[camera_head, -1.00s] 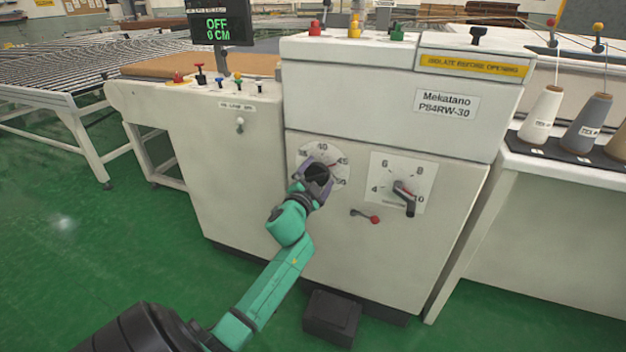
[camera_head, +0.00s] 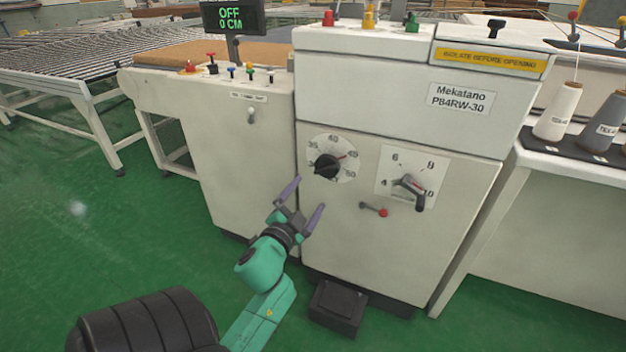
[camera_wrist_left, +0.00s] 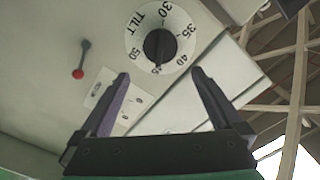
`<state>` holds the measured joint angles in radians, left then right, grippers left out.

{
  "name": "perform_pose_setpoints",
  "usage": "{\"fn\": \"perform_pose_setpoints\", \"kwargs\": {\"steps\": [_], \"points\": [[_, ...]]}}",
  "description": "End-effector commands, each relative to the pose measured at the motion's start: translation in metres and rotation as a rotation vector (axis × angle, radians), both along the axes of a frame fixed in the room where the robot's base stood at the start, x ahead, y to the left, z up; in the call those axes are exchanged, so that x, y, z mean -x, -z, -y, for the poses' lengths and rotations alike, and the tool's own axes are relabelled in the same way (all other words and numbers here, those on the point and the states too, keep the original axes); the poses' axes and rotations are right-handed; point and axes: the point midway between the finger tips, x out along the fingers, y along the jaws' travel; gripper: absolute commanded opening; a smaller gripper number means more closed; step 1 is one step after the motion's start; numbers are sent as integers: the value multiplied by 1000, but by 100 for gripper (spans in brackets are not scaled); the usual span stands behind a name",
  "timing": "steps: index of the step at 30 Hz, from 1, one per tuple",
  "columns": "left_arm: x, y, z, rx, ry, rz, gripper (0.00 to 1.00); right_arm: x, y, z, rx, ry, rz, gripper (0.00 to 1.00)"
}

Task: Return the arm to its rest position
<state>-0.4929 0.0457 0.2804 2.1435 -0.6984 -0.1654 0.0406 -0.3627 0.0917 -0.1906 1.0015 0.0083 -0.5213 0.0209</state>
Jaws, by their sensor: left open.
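My left gripper (camera_head: 304,204) is open and empty in the head view, in front of the white machine's front panel and below the round dial. The dial (camera_head: 327,166) has a black knob on a white numbered disc, and the gripper is apart from it. In the left wrist view my left gripper (camera_wrist_left: 158,82) shows two dark fingers spread apart. The dial (camera_wrist_left: 158,45), marked TILT, lies beyond the fingertips there. My right gripper is not in view.
The machine (camera_head: 400,260) carries a second dial (camera_head: 410,188) and a red-tipped lever (camera_head: 374,209). A black box (camera_head: 338,306) sits on the floor before it. Thread cones (camera_head: 558,111) stand at right. Green floor at left is clear.

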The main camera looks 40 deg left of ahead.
Motion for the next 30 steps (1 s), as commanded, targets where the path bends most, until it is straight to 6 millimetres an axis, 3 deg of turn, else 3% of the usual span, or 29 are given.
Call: {"fn": "perform_pose_setpoints", "kwargs": {"steps": [8, 11, 14, 17, 18, 20, 21, 23, 24, 27, 30], "points": [[-1, 1, 0, 2, 1, -2, 100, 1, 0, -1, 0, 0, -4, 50], [-5, 19, 2, 46, 9, -49, 100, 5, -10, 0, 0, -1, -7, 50], [-10, 75, 13, 166, 26, -184, 100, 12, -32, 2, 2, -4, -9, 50], [5, 157, 38, 325, 39, -385, 100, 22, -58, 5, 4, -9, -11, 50], [18, 191, 51, 386, 40, -470, 100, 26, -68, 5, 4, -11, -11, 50], [47, 237, 70, 470, 33, -600, 100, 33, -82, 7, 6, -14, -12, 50], [71, 263, 83, 518, 24, -688, 100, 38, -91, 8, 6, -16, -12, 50], [113, 298, 100, 584, 3, -820, 100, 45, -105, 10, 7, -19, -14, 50], [146, 317, 110, 620, -17, -908, 100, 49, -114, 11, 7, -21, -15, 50], [228, 347, 125, 682, -78, -1106, 100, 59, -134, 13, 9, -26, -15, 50], [291, 359, 128, 710, -137, -1242, 100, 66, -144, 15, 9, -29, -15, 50]]}}
